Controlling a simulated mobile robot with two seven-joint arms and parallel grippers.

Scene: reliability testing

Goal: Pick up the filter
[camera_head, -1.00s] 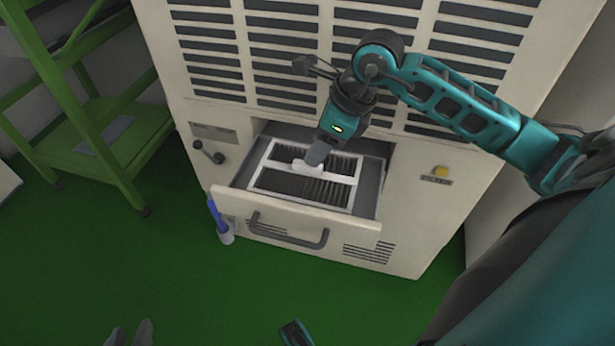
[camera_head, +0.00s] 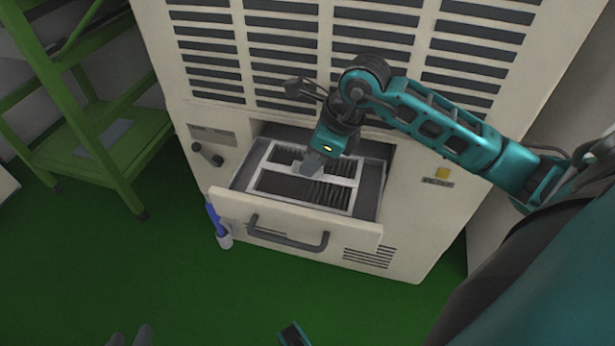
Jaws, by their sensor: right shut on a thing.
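The filter (camera_head: 331,206) is a white frame with dark slats and a white crossbar. It lies in the open drawer (camera_head: 232,203) of the beige machine. My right gripper (camera_head: 303,171) reaches down from the upper right and is shut on the filter at its crossbar, near the middle. The gripper hides part of the filter's centre. My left gripper (camera_head: 128,338) shows only as dark fingertips at the bottom edge, apart from everything, with a gap between them.
The drawer front has a grey handle (camera_head: 290,238). A blue brush in a white holder (camera_head: 222,236) stands on the floor left of the drawer. A green rack (camera_head: 118,140) stands at the left. The green floor in front is clear.

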